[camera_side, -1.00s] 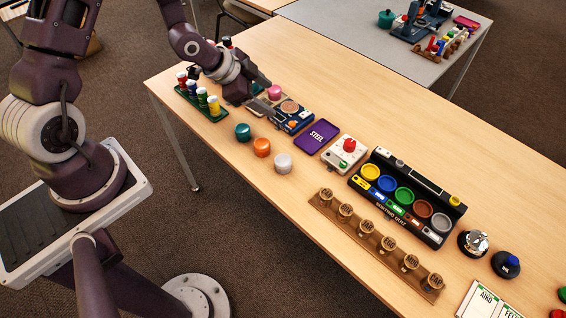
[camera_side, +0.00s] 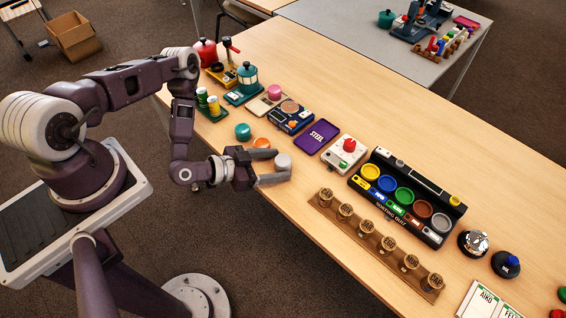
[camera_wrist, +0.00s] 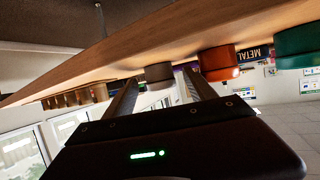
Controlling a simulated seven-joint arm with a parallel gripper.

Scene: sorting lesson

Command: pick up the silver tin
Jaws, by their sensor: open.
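The silver tin (camera_side: 283,162) is a short, pale grey cylinder standing on the wooden table near its front edge. My gripper (camera_side: 284,166) is open and low beside it, with its two fingers pointing right and the tin at their tips. In the wrist view the tin (camera_wrist: 158,72) shows between the ends of the two fingers (camera_wrist: 158,82). I see no firm contact between fingers and tin. The teal tin (camera_side: 243,131) stands farther back to the left.
A white box with a red button (camera_side: 345,152) and the black sorting quiz unit (camera_side: 410,199) are to the right. A wooden strip with several round pieces (camera_side: 320,203) runs along the front edge.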

